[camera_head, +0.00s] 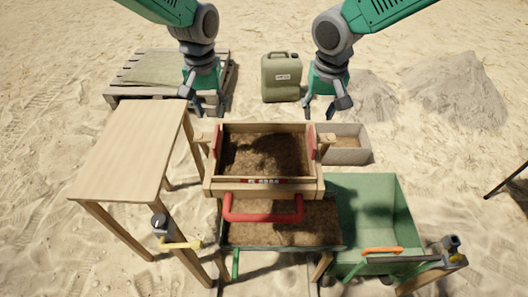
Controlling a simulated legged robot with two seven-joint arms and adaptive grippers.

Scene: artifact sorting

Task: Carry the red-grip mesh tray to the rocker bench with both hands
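The mesh tray (312,187) is a wooden frame with a red grip (263,217) at its near side and red patches on its inner side walls. Brown soil lies in it. It rests level over a wooden-legged stand (322,262) with soil under it and a green bar. I cannot tell for certain which piece is the rocker bench. My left gripper (203,107) is open and empty, beyond the tray's far left corner. My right gripper (325,110) is open and empty, beyond its far right corner. Both appear apart from the tray.
A bare wooden table (135,150) stands left. A green cart (395,210) with an orange handle stands right. A grey bin (348,156), a jerrycan (281,78), a pallet with sacks (150,70) and sand piles (455,95) lie beyond. Open sand surrounds them.

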